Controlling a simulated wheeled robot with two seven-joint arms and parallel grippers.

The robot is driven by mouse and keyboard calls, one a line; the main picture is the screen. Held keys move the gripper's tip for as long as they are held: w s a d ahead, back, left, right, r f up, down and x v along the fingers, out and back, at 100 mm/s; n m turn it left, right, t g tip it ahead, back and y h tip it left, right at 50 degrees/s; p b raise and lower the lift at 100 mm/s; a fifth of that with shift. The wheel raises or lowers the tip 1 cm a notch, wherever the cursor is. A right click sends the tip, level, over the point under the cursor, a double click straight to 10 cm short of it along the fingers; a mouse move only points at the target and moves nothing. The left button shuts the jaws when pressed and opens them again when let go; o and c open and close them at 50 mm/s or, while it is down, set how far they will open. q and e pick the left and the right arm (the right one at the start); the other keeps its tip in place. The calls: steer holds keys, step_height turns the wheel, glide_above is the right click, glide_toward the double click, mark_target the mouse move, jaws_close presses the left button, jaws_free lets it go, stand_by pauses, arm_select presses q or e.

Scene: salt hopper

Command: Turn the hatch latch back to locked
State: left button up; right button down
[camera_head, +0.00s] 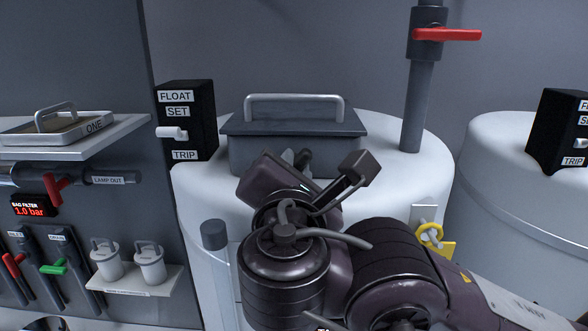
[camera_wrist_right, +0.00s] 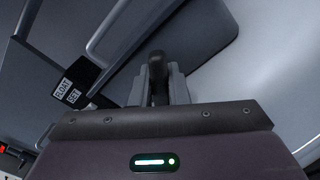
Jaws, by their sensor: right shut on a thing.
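The hatch (camera_head: 290,125) is a dark grey box with a lid and a pale bar handle (camera_head: 294,100), on top of the white hopper. The lid lies flat on the box. My right gripper (camera_head: 297,158) is at the hatch's front face. In the right wrist view, its grey fingers (camera_wrist_right: 177,86) are shut on a dark upright piece, seemingly the latch (camera_wrist_right: 157,68), in front of the hatch. In the head view my wrist hides most of the latch, so its angle cannot be told. My left gripper is not in view.
A black FLOAT SET/TRIP box (camera_head: 186,120) with a white lever stands left of the hatch. A grey pipe with a red handle (camera_head: 447,35) rises at the right. A yellow ring (camera_head: 431,236) is near my right forearm. A shelf (camera_head: 140,279) holds two white canisters.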

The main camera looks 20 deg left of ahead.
steer(key=m+b, duration=0.3)
steer(key=b, duration=0.1)
steer(key=f+m+b, duration=0.1)
steer(key=m+b, duration=0.2)
steer(key=b, duration=0.2)
steer(key=shift+m, duration=0.3)
steer(key=shift+r+m+b, duration=0.2)
steer(key=shift+m+b, duration=1.3)
steer(key=shift+b, duration=0.25)
steer(key=c, duration=1.4)
jaws_free()
steer(key=shift+s+d, duration=0.1)
steer(key=shift+s, duration=0.25)
steer(key=b+v, duration=0.2)
steer(key=v, duration=0.5)
steer(key=shift+b, duration=0.4)
